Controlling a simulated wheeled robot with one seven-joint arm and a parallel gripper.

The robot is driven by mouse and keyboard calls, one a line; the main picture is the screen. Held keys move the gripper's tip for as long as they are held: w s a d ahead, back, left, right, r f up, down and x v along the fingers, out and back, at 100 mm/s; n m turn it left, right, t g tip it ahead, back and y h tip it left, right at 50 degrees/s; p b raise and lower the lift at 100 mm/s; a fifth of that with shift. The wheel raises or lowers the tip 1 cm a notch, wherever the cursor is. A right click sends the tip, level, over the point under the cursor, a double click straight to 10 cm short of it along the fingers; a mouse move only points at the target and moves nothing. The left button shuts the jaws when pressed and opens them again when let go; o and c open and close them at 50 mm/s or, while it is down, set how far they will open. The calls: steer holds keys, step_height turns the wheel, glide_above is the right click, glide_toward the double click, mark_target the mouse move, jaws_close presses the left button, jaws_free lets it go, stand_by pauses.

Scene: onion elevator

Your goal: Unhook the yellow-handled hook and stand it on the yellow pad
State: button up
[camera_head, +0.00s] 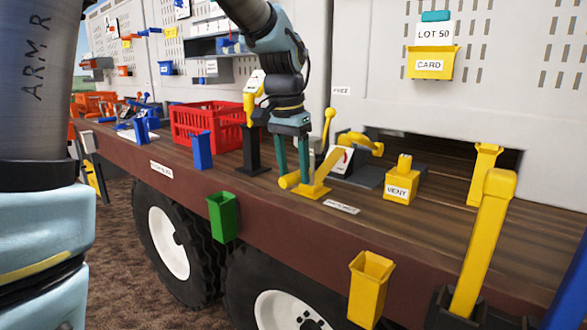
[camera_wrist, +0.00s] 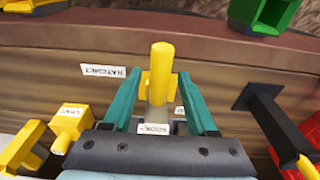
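My gripper (camera_head: 294,174) points down over the deck, its two teal fingers apart. In the wrist view my gripper (camera_wrist: 157,75) straddles a yellow cylindrical handle (camera_wrist: 161,72), with a visible gap on each side. In the head view this handle (camera_head: 290,181) lies out toward the deck's front edge, at the fingertips. It seems to belong to the yellow-handled hook; its hook end is hidden. Just right of it, a flat yellow piece (camera_head: 313,191) lies on the deck with a slanted yellow bar above it. I cannot tell whether this is the yellow pad.
A black post with a yellow tool (camera_head: 252,88) and a red crate (camera_head: 195,125) stand left of my gripper. A yellow VENT block (camera_head: 402,185) and a tall yellow lever (camera_head: 484,240) are to the right. Green (camera_head: 222,216) and yellow (camera_head: 370,288) bins hang on the front edge.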

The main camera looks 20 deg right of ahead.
steer(key=shift+o, duration=0.2)
steer(key=shift+r, duration=0.1)
step_height(320, 180, up, 10)
steer(key=a+r+b, duration=0.1)
steer(key=w+a+f+n, duration=0.3)
steer(key=a+f+n, duration=0.2)
steer(key=a+f, duration=0.95)
steer(key=s+a+f+n, duration=0.3)
steer(key=a+f, duration=0.2)
steer(key=a, duration=0.2)
steer(key=s+a+f+n+y, duration=0.1)
steer(key=s+a+f+n, duration=0.2)
steer(key=a, duration=0.4)
step_height(320, 180, down, 3)
steer(key=shift+s+a+r+t, duration=0.15)
steer(key=shift+s+a+t, duration=0.25)
steer(key=shift+s, duration=0.1)
